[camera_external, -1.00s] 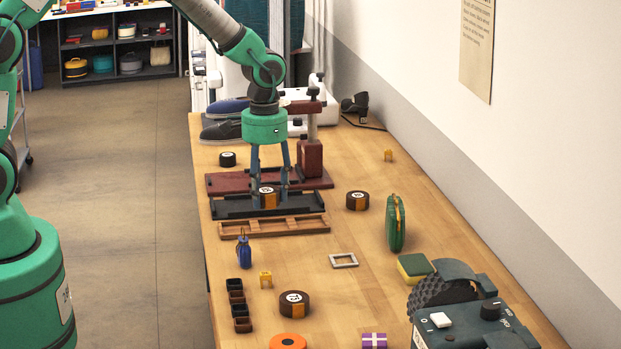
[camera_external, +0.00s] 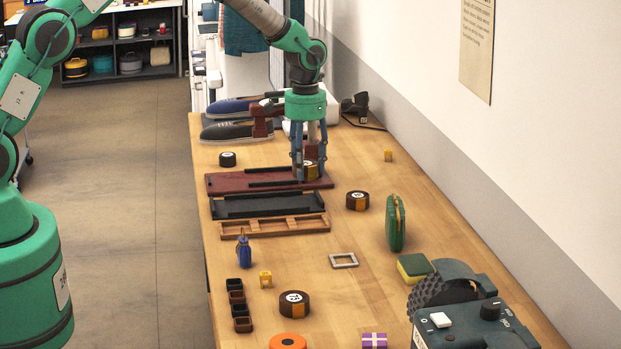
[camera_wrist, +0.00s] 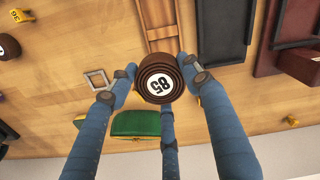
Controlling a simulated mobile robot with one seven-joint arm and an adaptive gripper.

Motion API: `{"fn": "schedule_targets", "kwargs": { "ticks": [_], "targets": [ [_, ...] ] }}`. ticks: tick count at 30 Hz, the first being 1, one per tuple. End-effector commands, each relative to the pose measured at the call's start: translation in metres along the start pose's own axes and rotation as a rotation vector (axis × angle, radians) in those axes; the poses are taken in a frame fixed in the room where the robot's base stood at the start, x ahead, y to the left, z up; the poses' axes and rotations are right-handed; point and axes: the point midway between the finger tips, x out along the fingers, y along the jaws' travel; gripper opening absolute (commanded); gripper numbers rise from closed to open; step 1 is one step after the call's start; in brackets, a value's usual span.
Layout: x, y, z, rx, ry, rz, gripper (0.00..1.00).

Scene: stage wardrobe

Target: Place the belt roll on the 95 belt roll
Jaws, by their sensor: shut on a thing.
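My gripper (camera_external: 310,174) is shut on a brown belt roll (camera_wrist: 160,82) whose white label seems to read 85 in the wrist view. In the external view this roll (camera_external: 310,165) shows partly between the fingers, above the right end of the dark red board. A second brown roll with an orange patch (camera_external: 357,200) lies on the table, to the right of and nearer than my gripper; its label is too small to read surely. A third brown roll (camera_external: 294,304) lies nearer the front, its label seeming to read 71 or 72. I cannot surely tell which roll is the 95.
The dark red board (camera_external: 230,183), black tray (camera_external: 230,208) and wooden rack (camera_external: 260,226) lie left of the second roll. A green case (camera_external: 395,222) stands to its right. A metal frame (camera_external: 343,260) and yellow-green sponge (camera_external: 414,267) lie nearer. Shoes (camera_external: 228,130) sit behind.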

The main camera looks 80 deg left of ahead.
Motion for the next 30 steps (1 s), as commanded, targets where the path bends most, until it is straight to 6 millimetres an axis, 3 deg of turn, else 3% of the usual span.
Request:
{"fn": "schedule_targets", "kwargs": {
  "ticks": [8,10,15,30],
  "targets": [
    [0.009,-0.032,-0.042,-0.046,-0.001,0.0,0.2],
    [0.03,-0.03,-0.039,-0.044,-0.005,0.0,0.2],
    [0.053,-0.03,-0.04,-0.044,-0.001,0.0,0.2],
    [0.059,-0.03,-0.04,-0.044,0.0,0.0,0.2]
  ]
}}
